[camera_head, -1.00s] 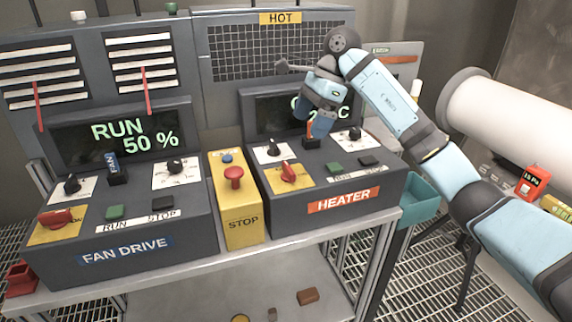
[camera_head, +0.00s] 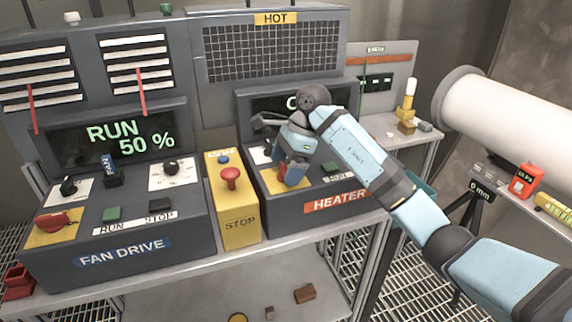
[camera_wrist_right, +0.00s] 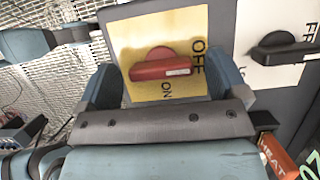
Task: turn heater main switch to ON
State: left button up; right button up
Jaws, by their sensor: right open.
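The heater main switch (camera_wrist_right: 160,66) is a red knob on a yellow plate (camera_wrist_right: 128,38) marked OFF and ON. In the right wrist view its handle lies crosswise, its white-marked end towards the OFF lettering. In the head view my right gripper (camera_head: 292,178) is over the heater box (camera_head: 335,202) front left and hides most of the switch; part of the yellow plate (camera_head: 290,191) shows. In the wrist view the open gripper fingers (camera_wrist_right: 165,84) stand on either side of the knob, with nothing visibly clamped.
The yellow box with the red stop button (camera_head: 231,177) stands just left of the heater box. The fan drive box (camera_head: 125,237) is further left. A black knob (camera_wrist_right: 284,48) is beside the switch plate. The heater display (camera_head: 260,103) is partly hidden by my arm.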

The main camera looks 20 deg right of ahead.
jog(key=c, duration=0.9)
jog(key=shift+c, duration=0.2)
